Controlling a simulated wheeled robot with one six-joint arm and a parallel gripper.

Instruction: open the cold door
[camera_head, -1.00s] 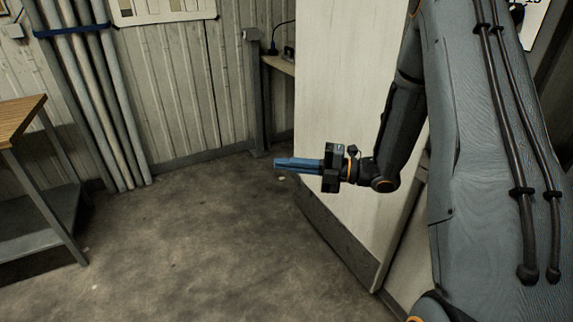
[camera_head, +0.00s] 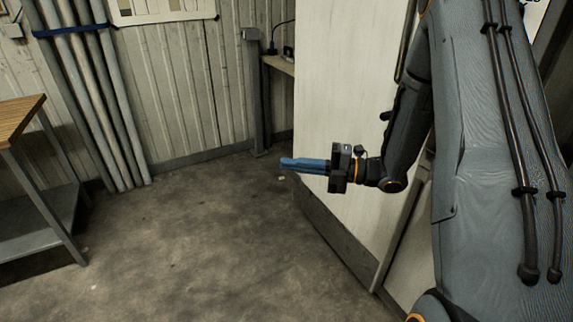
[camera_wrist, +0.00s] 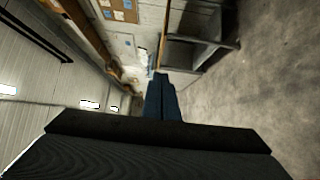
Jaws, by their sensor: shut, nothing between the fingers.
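The cold door looks to be the tall pale panel (camera_head: 335,90) right of centre in the head view, with a dark strip along its bottom. It stands at an angle to the room, and my arm hides part of its right side. No handle shows. My gripper (camera_head: 284,163) is shut and empty, its blue fingers pointing left across the front of the panel. I cannot tell whether it touches the panel. In the wrist view the shut blue fingers (camera_wrist: 160,78) point into the room with nothing between them.
A wood-topped workbench (camera_head: 20,125) stands at the left. Several tall pipes (camera_head: 95,100) are strapped along the ribbed wall (camera_head: 190,90). A small shelf (camera_head: 280,64) shows behind the panel's left edge. The concrete floor (camera_head: 190,240) between bench and panel is clear.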

